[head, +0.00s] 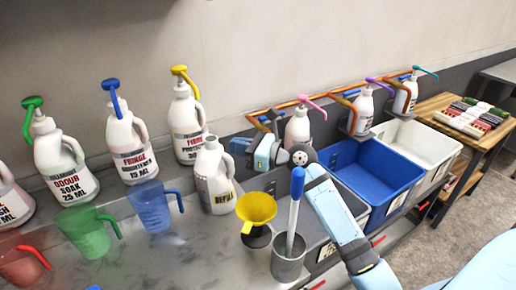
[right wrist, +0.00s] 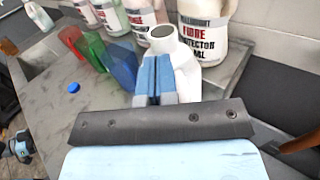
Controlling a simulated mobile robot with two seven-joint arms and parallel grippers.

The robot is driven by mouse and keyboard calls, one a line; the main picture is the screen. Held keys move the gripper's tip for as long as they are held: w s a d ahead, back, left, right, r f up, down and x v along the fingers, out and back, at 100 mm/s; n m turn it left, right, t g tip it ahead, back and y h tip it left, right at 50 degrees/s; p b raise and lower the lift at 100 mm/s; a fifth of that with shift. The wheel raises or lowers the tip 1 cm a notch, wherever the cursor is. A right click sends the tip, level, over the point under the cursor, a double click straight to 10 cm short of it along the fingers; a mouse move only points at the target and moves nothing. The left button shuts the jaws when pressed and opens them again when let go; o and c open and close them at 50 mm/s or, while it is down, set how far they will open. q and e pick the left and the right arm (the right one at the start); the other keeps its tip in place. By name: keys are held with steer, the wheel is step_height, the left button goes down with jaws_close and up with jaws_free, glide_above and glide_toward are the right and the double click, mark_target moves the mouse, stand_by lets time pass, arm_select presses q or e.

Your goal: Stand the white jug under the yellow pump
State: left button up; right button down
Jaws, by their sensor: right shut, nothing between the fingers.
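The white jug (head: 214,180) stands upright on the steel counter, open-mouthed, with a label that seems to read REFILL. The yellow pump (head: 180,72) tops the white FIBRE PROTECTOR bottle (head: 187,125) behind it and slightly left; the jug stands in front and to the right of that bottle. My right gripper (head: 240,146) is shut and empty, just right of the jug's upper part. In the right wrist view its blue fingers (right wrist: 154,80) overlap the jug (right wrist: 180,60) and hide part of it; whether they touch cannot be told. My left gripper is not in view.
Blue (head: 153,210), green (head: 88,235) and red measuring cups stand left on the counter. A yellow funnel (head: 257,208) stands before the jug, beside a grey cup (head: 289,264) holding a blue-handled tool. Blue (head: 375,170) and white bins lie right.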

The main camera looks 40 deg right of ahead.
mark_target(216, 142)
steer(key=x, duration=0.3)
steer(key=shift+w+a, duration=0.2)
steer(key=p+x, duration=0.2)
steer(key=p, duration=0.1)
steer(key=shift+w+a+r, duration=0.1)
steer(key=shift+w+r, duration=0.1)
steer(key=shift+r, duration=0.05)
steer(key=shift+w+a+f, duration=0.15)
steer(key=shift+f, duration=0.05)
